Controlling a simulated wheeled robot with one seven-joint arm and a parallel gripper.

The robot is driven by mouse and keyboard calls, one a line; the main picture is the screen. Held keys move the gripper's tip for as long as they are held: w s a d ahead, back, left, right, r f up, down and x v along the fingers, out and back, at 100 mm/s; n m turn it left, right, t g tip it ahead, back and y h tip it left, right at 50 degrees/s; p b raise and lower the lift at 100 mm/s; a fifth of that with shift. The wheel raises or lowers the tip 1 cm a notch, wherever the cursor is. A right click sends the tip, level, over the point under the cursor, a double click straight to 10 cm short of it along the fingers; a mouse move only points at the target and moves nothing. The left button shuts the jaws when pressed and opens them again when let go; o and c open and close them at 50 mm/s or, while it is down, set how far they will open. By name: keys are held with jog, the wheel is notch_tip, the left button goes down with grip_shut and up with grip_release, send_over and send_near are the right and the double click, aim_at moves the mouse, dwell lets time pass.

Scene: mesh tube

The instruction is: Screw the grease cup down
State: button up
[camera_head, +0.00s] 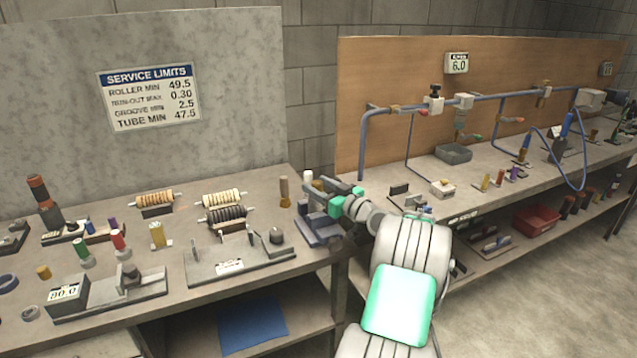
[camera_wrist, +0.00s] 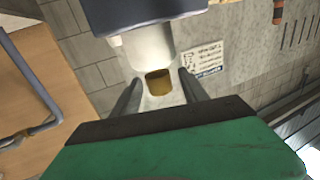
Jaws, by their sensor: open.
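In the wrist view a short brass-coloured cup (camera_wrist: 159,83) sits at the end of a white cylindrical body (camera_wrist: 149,45) joined to a dark blue block (camera_wrist: 140,10). I take this brass piece for the grease cup. My gripper (camera_wrist: 160,77) is open, with one finger on each side of the cup and visible gaps between. In the head view my gripper (camera_head: 309,190) is at the right end of the left bench, over a dark blue fixture (camera_head: 318,230). My gripper and arm hide part of that fixture, and I cannot make out the cup there.
A brown bottle (camera_head: 285,193) stands just left of my gripper. A blue pipe frame (camera_head: 364,145) stands on the right bench. A limits sign (camera_head: 150,97) is behind.

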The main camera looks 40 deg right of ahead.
jog(key=shift+w, duration=0.25)
jog(key=shift+c, duration=0.5)
jog(key=shift+s, duration=0.1)
grip_shut()
jog(key=shift+d, duration=0.15)
